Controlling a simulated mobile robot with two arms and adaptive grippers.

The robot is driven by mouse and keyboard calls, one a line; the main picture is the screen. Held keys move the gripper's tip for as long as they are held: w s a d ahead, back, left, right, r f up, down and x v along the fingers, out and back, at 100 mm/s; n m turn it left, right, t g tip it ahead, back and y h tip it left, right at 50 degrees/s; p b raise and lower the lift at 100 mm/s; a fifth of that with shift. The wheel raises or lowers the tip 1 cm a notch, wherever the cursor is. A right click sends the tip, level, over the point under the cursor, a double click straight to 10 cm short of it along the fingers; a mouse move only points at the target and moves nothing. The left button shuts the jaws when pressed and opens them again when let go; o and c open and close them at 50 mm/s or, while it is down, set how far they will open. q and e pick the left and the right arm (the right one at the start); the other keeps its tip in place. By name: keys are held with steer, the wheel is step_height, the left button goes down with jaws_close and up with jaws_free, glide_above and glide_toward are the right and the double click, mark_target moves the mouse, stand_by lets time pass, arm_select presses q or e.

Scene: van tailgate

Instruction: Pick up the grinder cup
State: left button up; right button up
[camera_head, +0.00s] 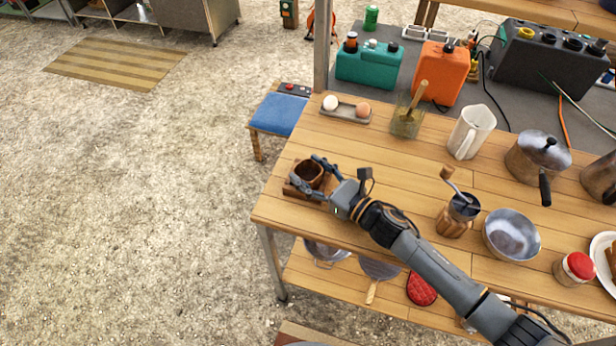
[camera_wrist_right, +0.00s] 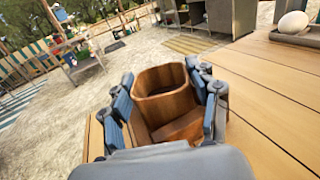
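The grinder cup (camera_head: 308,172) is a small brown wooden cup, open at the top, at the left end of the wooden table. It stands upright on or beside a dark wooden block or tray (camera_head: 290,190). In the right wrist view the cup (camera_wrist_right: 165,92) sits between the fingers of my right gripper (camera_wrist_right: 165,110). In the head view my right gripper (camera_head: 312,177) reaches in from the right, with one finger on each side of the cup. The fingers look spread, with a small gap on the left side. The hand grinder (camera_head: 456,216) with its crank stands further right. My left gripper is not in view.
Behind the cup is a tray with eggs (camera_head: 346,110). A glass jar (camera_head: 407,122), a white pitcher (camera_head: 472,132), a metal pot (camera_head: 537,158) and a steel bowl (camera_head: 511,236) stand to the right. The table's left edge is close to the cup.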

steer(key=c, duration=0.6)
steer(key=shift+o, duration=0.2)
